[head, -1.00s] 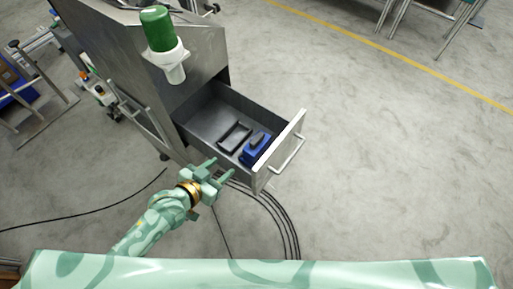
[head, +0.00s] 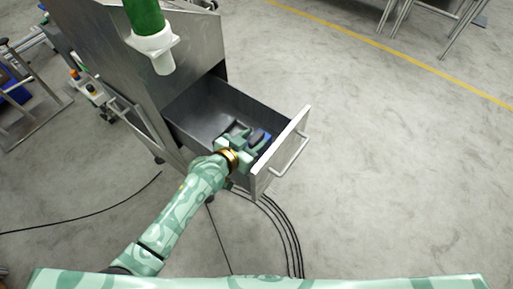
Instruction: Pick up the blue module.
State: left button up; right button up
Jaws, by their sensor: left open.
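The blue module (head: 265,139) lies in the open drawer (head: 206,106), near its front panel. It is mostly hidden behind my left gripper (head: 252,138), and a dark part shows on its top. My left gripper is open and reaches over the drawer's near side, at the module. I cannot tell whether the fingers touch it or stand around it. A dark frame-like piece (head: 237,128) on the drawer floor is partly covered by the gripper. My right gripper is not in view.
The drawer's front panel (head: 285,150) and bar handle (head: 292,156) stand just right of the gripper. Black cables (head: 275,215) lie on the floor below. Floor to the right is clear.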

pick_arm(q)
jog(key=shift+x, duration=0.8)
jog(key=shift+r, duration=0.1)
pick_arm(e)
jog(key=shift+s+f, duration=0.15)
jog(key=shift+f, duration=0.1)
pick_arm(q)
grip_shut()
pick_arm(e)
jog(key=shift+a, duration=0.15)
pick_arm(q)
jog(key=shift+a+r, duration=0.1)
